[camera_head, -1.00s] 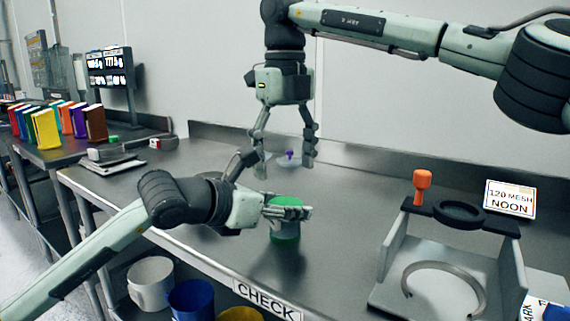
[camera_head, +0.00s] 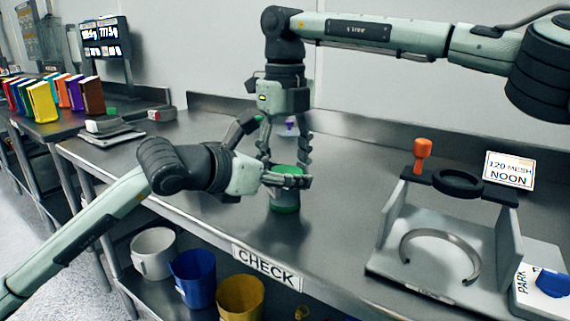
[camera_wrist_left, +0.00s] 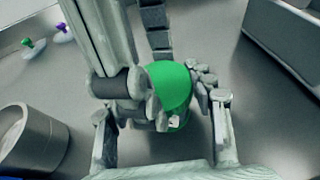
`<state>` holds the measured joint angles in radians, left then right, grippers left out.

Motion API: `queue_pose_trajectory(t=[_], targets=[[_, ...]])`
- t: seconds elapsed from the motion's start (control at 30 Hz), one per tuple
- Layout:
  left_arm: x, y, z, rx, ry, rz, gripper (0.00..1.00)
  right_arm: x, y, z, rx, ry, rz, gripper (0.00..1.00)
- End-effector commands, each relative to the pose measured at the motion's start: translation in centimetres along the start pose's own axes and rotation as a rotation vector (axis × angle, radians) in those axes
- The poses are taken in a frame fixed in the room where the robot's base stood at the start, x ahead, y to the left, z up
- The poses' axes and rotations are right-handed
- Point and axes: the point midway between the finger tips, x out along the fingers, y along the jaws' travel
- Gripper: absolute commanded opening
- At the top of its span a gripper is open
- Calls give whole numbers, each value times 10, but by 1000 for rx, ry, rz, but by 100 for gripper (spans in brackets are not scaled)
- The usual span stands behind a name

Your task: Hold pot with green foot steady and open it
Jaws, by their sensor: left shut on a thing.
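The pot with the green foot (camera_head: 286,207) stands upright near the front of the steel bench, with a green lid (camera_head: 288,169) on top. My left gripper (camera_head: 300,182) is shut around the pot's side and partly hides its body. My right gripper (camera_head: 286,158) points down from above, its fingers spread on either side of the green lid. In the left wrist view the green lid (camera_wrist_left: 170,88) is seen from above, with the right gripper's fingers close beside it. Whether they touch it I cannot tell.
A sifter stand (camera_head: 440,235) with an orange-handled tool (camera_head: 422,155) is at the right. A purple-knobbed piece (camera_head: 291,126) lies behind the pot. White (camera_head: 152,252), blue (camera_head: 193,278) and yellow (camera_head: 240,296) pots stand on the lower shelf. A scale (camera_head: 105,130) is at back left.

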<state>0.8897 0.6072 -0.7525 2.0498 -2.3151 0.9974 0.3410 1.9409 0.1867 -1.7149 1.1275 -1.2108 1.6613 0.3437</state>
Motion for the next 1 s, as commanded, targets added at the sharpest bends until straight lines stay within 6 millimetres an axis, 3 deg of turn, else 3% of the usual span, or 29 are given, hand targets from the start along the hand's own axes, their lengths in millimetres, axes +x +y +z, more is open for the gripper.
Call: queue_pose_trajectory(t=[0.03,0.27,0.37,0.57,1.0], targets=[[0,0,0,0,0,1,0,0,0,0,0,0,-1,46],[0,0,0,0,0,1,0,0,0,0,0,0,-2,21],[0,0,0,0,0,1,0,0,0,0,-46,0,-1,21],[0,0,0,1,1,1,0,0,0,0,-356,1,0,23],[0,0,0,-1,1,1,0,0,0,0,-337,0,-1,21]])
